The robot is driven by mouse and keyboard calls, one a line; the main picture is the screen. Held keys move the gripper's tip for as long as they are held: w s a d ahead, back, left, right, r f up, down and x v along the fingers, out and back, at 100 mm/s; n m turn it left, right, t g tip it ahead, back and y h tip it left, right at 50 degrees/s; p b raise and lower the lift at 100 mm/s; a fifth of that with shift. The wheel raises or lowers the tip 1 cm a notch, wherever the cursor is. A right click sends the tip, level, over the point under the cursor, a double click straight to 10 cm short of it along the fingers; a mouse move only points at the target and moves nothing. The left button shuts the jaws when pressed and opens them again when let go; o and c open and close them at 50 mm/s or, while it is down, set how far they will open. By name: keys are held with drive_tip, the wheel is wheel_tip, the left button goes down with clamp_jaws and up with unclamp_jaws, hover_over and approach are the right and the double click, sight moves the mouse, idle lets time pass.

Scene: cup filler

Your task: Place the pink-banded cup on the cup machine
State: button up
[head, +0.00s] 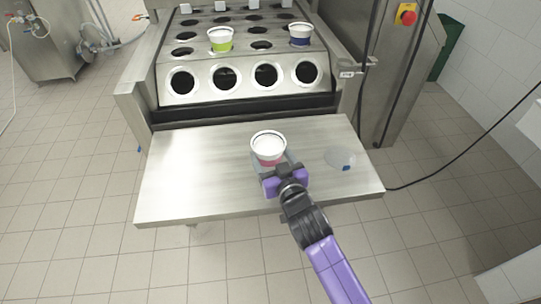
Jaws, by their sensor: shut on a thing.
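The pink-banded cup (267,145) is white with a pink band low on its side. It is upright, at or just above the steel table in front of the machine; I cannot tell if it touches. My gripper (276,166) is shut on this cup from the near side and hides its lower part. The cup machine (200,62) stands behind the table. It has rows of round holes, and the front row of holes (266,76) faces me and is empty. A green-banded cup (220,40) and a blue-banded cup (300,34) sit in holes farther back.
The steel table (190,180) is clear on its left side. A clear piece with a blue spot (341,160) lies to the right of my gripper. A steel post with a red emergency button (406,15) stands at the right, with a black cable (440,172) nearby.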

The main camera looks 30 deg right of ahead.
drive_tip(key=shift+r, duration=0.15)
drive_tip(key=o, duration=1.8)
drive_tip(key=shift+f, duration=0.25)
drive_tip(key=shift+c, duration=0.2)
drive_tip(key=shift+r, duration=0.25)
drive_tip(key=shift+s+f, duration=0.1)
drive_tip(key=shift+s, duration=0.25)
drive_tip(key=b+v, duration=0.1)
drive_tip(key=v, duration=1)
drive_tip(key=shift+s, duration=0.2)
